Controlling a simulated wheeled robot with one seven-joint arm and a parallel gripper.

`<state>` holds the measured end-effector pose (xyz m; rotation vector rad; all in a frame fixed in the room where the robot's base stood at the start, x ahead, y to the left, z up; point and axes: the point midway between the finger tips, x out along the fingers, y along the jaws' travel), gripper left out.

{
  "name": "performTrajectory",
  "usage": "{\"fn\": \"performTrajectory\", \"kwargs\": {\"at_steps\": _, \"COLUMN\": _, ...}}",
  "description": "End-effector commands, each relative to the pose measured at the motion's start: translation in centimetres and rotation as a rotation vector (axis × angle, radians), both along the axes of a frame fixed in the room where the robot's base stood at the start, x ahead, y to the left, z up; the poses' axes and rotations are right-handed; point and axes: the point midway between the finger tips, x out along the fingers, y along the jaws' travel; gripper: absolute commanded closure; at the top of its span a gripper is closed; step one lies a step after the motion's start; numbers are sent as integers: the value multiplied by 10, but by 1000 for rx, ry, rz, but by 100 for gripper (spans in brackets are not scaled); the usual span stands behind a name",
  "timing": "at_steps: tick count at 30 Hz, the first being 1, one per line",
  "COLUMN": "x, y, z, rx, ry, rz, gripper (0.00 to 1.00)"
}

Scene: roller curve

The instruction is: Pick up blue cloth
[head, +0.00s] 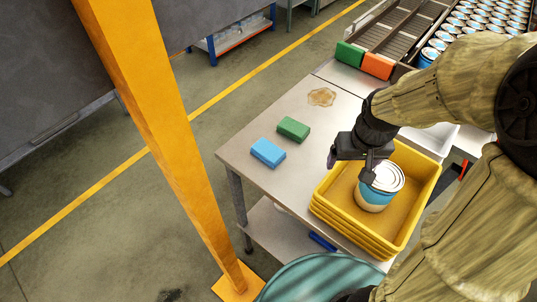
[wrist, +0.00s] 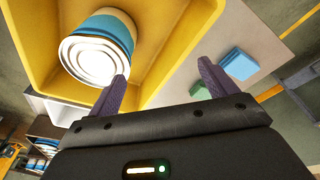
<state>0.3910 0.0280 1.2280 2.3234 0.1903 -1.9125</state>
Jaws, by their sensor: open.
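The blue cloth (head: 268,152), a small folded block, lies flat on the table near its left edge. It also shows in the wrist view (wrist: 240,63), right of my fingers. A green cloth (head: 293,128) of similar shape lies just behind it. My gripper (head: 350,168) is open and empty. It is over the left rim of the yellow bin, to the right of the blue cloth and apart from it. In the wrist view, my two purple fingers (wrist: 162,72) are spread with nothing between them.
The stacked yellow bin (head: 422,170) holds a large white-topped can (head: 384,180). A brown stain (head: 321,97) marks the table (head: 255,132). Green and orange blocks (head: 378,65) sit by the conveyor of cans. An orange post (head: 165,120) stands left of the table.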

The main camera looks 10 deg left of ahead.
Motion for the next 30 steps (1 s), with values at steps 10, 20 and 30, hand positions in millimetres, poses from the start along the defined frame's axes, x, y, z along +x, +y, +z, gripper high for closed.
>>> {"fn": "performTrajectory", "kwargs": {"at_steps": 10, "x": 77, "y": 89, "z": -14, "rx": -46, "ry": 79, "rz": 400, "gripper": 15}}
{"fn": "performTrajectory", "kwargs": {"at_steps": 20, "x": 110, "y": 186, "z": -18, "rx": -87, "ry": 149, "rz": 764, "gripper": 15}}
{"fn": "performTrajectory", "kwargs": {"at_steps": 30, "x": 112, "y": 214, "z": -13, "rx": -100, "ry": 173, "rz": 874, "gripper": 15}}
